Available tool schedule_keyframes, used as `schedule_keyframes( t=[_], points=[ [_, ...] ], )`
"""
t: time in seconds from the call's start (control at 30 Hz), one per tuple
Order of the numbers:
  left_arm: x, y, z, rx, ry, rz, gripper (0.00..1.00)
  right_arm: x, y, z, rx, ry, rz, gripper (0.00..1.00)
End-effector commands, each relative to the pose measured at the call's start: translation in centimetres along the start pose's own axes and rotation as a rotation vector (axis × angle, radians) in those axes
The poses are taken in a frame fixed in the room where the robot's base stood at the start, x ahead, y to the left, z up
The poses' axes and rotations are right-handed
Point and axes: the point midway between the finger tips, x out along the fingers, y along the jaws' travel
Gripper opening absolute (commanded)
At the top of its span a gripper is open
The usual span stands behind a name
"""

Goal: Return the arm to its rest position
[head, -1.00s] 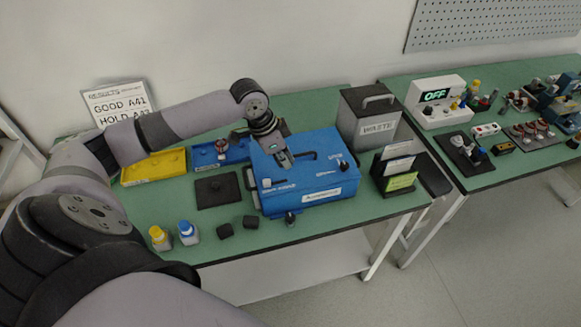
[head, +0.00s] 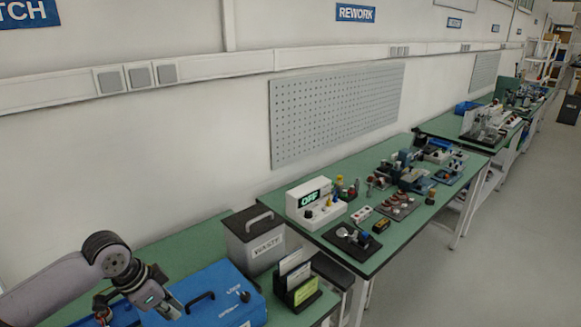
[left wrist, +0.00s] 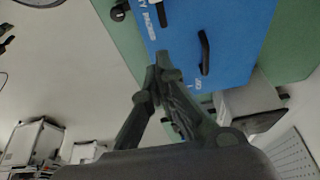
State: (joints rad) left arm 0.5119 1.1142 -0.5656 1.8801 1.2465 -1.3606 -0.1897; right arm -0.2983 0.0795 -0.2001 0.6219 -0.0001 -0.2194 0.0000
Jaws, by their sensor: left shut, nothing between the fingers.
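My left arm comes in from the lower left of the head view, and its gripper (head: 171,308) is over the left part of a blue box (head: 228,300) with a dark handle on its lid. In the left wrist view the left gripper (left wrist: 162,72) has its fingertips together with nothing between them. The blue box (left wrist: 228,45) shows beyond the fingers there, with its dark handle to their right. I cannot tell whether the fingertips touch the lid. My right gripper is in neither view.
A grey WASTE bin (head: 252,240) and a card holder (head: 297,285) stand right of the blue box. A second green bench (head: 400,235) holds a white unit (head: 315,203) reading OFF and several small parts. Grey floor (head: 480,270) is open at the right.

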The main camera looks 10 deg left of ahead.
Motion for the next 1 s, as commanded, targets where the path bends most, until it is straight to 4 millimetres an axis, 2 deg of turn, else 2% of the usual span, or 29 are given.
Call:
schedule_keyframes(
  t=[0.17,0.23,0.3,0.43,0.6,1.0],
  points=[
    [5.5,7.0,0.0,0.064,0.0,0.041,0.0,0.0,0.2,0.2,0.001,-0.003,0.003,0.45],
    [7.6,10.8,0.2,0.073,0.016,0.048,0.0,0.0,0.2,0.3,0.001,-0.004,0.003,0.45],
    [9.0,14.3,0.5,0.057,0.038,0.045,0.0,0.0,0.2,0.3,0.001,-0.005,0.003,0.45],
    [10.1,19.2,1.8,-0.036,0.072,0.015,0.0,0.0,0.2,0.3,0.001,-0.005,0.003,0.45],
    [9.8,22.0,4.2,-0.192,0.073,-0.045,0.0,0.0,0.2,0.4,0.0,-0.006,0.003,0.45],
    [7.4,24.3,11.4,-0.508,-0.025,-0.188,0.0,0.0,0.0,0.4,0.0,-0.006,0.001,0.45]
  ],
)
